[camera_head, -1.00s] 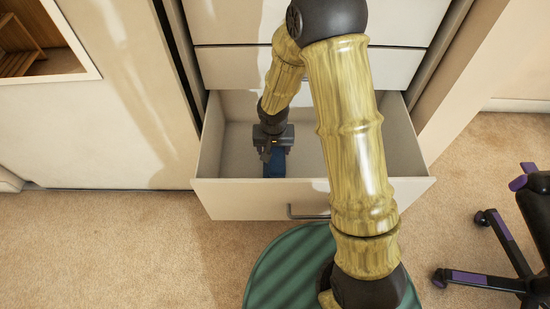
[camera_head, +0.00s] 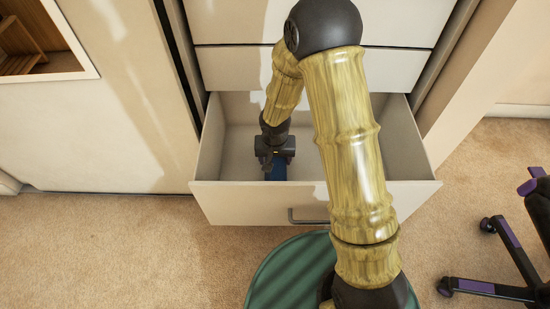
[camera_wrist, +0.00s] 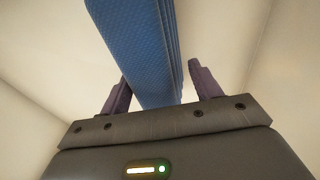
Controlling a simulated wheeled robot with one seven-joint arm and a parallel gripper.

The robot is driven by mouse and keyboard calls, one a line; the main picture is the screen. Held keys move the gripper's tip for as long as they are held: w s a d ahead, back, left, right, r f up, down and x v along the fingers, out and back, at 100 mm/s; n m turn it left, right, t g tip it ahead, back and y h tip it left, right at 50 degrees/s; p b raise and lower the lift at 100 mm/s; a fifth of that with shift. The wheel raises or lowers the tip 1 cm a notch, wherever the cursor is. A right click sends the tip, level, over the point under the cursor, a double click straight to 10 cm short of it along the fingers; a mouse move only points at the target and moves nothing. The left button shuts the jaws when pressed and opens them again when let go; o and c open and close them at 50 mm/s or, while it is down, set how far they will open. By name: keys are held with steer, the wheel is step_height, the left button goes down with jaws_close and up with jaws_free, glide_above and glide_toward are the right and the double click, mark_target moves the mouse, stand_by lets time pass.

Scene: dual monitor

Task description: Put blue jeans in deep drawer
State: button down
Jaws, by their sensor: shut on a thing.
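The blue jeans (camera_head: 278,171) are a folded blue bundle inside the open deep drawer (camera_head: 250,203), toward its left side. In the wrist view the jeans (camera_wrist: 140,45) run up from between the two fingers. My gripper (camera_head: 275,160) points down into the drawer, below the top of its walls. It is shut on the jeans, with a finger (camera_wrist: 160,92) on each side. Whether the jeans touch the drawer floor is hard to tell. My arm hides the middle of the drawer.
Closed drawer fronts (camera_head: 320,68) stand above the open drawer. A chair with purple-trimmed legs (camera_head: 500,265) is at the right. A wooden compartment (camera_head: 20,45) is at the upper left. The carpet (camera_head: 110,250) at the left is clear.

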steer(key=shift+c, duration=1.6)
jaws_free()
step_height(320, 180, up, 12)
steer(key=s+p, duration=0.1)
steer(key=p, duration=0.6)
steer(key=shift+s, duration=0.2)
steer(key=shift+r, duration=0.1)
steer(key=s+d+r+t, duration=0.1)
steer(key=s+d+r, duration=0.9)
steer(key=d+r, duration=0.2)
steer(key=shift+s+d+r, duration=0.15)
steer(key=shift+d+r, duration=0.05)
steer(key=shift+d, duration=0.6)
